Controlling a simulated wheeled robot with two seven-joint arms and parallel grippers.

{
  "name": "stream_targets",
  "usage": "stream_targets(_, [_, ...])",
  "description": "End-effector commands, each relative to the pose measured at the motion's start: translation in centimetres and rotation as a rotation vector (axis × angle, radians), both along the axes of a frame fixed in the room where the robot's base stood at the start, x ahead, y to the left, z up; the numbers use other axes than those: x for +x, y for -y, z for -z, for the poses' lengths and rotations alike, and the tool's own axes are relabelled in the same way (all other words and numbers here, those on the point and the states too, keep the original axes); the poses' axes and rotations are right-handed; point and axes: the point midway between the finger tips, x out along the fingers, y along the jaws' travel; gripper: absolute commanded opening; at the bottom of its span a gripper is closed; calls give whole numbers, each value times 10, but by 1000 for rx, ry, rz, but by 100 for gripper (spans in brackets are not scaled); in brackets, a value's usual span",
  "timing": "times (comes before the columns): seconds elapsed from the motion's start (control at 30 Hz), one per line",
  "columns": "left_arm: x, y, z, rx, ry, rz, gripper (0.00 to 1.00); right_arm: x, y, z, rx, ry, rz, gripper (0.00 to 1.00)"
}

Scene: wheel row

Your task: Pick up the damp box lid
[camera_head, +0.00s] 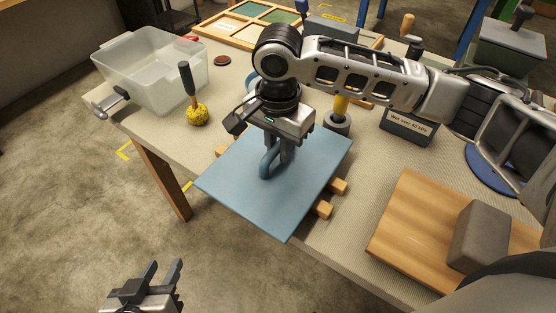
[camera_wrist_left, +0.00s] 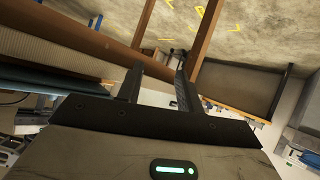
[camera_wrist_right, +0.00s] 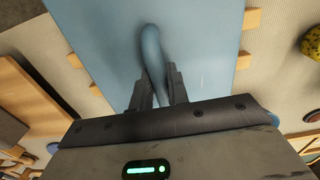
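The damp box lid (camera_head: 240,190) is a flat light-blue square panel with a blue loop handle (camera_head: 267,163) on top. It lies over wooden blocks at the table's front edge, with its near corner jutting past the edge. My right gripper (camera_head: 279,160) points down over the lid, with its fingers closed in on both sides of the handle. The right wrist view shows the handle (camera_wrist_right: 153,50) between the fingers, above the lid (camera_wrist_right: 200,40). My left gripper (camera_head: 164,264) is open and empty, off the table's front; its spread fingers show in the left wrist view (camera_wrist_left: 158,88).
A clear plastic bin (camera_head: 150,75) and a yellow sponge with a dark handle (camera_head: 197,115) stand left of the lid. A grey block (camera_head: 480,235) sits on a wooden board (camera_head: 405,225) at right. A dark labelled box (camera_head: 405,128) stands behind the lid.

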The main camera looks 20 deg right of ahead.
Motion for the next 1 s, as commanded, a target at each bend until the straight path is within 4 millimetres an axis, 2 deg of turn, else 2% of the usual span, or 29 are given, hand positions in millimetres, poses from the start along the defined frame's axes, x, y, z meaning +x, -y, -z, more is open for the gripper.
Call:
stream_targets(0.37, [-1,0,3,2,-6,-1,36,0,0,-1,1,1,0,0])
stream_targets(0.57, [-1,-1,1,5,-7,0,36,0,-1,-13,2,1,-1,0])
stream_targets(0.7, [-2,-1,-1,12,-12,1,36,1,-1,-35,4,2,0,0])
stream_targets(0.77, [-2,-1,-1,16,-14,1,36,-8,-7,-45,4,2,-6,0])
stream_targets(1.0, [0,-3,-10,33,-11,2,36,-50,-30,-99,4,3,-9,0])
